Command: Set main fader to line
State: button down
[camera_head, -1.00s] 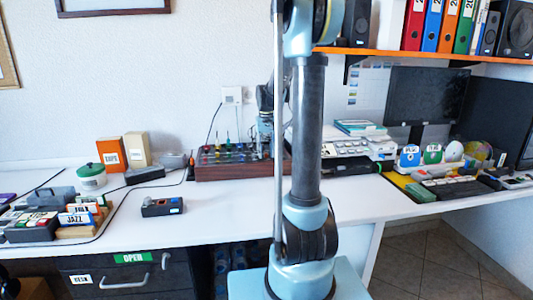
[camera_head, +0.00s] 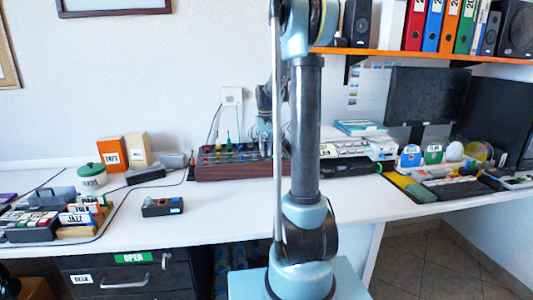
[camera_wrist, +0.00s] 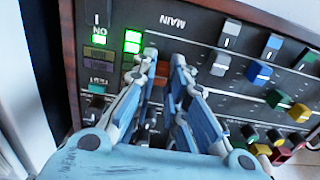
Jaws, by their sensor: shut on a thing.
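The mixer (camera_head: 240,172) is a dark panel in a wooden case at the back of the desk, with coloured knobs. In the wrist view, its panel (camera_wrist: 198,28) carries the word MAIN, with lit green indicators (camera_wrist: 132,42) to the left. My gripper (camera_wrist: 165,68) is over this section, its two blue fingers close together just below the label. It is shut on what appears to be the main fader, of which a small reddish patch (camera_wrist: 160,70) shows between the fingertips. The fingers hide most of the fader and its line. In the head view, my arm partly hides the gripper.
White, blue and dark fader caps (camera_wrist: 258,73) and several coloured knobs (camera_wrist: 298,112) stand close to the right of my gripper. Cables stand up from the mixer's top in the head view. A small dark box (camera_head: 162,207) lies on the desk in front, with bare desk around it.

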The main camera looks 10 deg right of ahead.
jog(key=shift+w, duration=0.7)
jog(key=c, duration=1.6)
grip_release()
jog(key=shift+r, duration=0.15)
notch_tip(320, 180, up, 12)
jog(key=shift+f, duration=0.2)
